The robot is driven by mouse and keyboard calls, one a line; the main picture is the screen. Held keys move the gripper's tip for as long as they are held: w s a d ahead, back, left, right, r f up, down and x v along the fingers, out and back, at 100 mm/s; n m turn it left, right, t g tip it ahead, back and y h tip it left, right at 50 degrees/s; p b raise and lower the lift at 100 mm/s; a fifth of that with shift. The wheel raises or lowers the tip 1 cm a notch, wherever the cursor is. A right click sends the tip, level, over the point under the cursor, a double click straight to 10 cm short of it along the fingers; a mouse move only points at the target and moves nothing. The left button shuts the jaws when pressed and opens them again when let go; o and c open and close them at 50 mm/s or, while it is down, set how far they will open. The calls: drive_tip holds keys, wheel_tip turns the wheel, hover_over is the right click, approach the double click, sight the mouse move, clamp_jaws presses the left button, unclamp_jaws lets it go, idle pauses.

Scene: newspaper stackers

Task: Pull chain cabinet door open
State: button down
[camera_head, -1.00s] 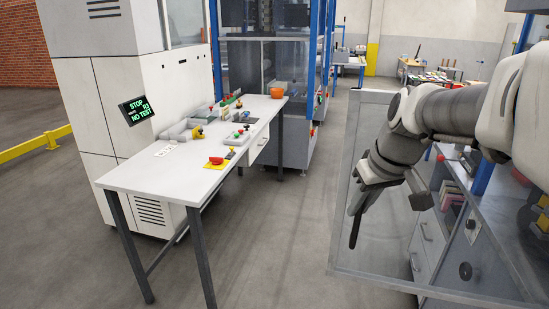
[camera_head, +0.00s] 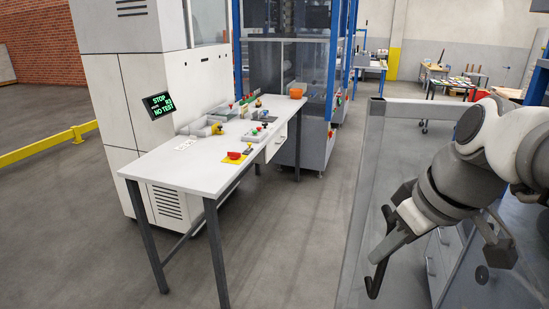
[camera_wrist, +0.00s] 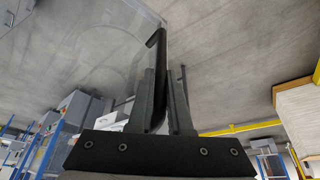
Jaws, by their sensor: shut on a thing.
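The cabinet door is a clear panel in a thin grey frame (camera_head: 374,125). It stands swung out from the cabinet (camera_head: 520,250) at the right of the head view. A black bar handle (camera_head: 374,284) is on the door and also shows in the wrist view (camera_wrist: 158,50). My gripper (camera_head: 386,246) is shut on this handle. In the wrist view my gripper (camera_wrist: 162,100) has one finger on each side of the bar. The door's lower edge is outside the head view, and my arm hides part of the cabinet.
Grey floor (camera_head: 310,230) is clear between the table and the door.

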drive_tip(key=shift+s+n, duration=0.4)
drive_tip(key=shift+s, duration=1.35)
drive_tip(key=shift+r, duration=0.1)
drive_tip(key=c, duration=0.8)
unclamp_jaws()
drive_tip(key=shift+c, duration=0.2)
drive_tip(key=p+v, duration=0.2)
drive_tip(key=v, duration=1.5)
drive_tip(key=shift+r, duration=0.2)
drive_tip(key=shift+d, duration=0.1)
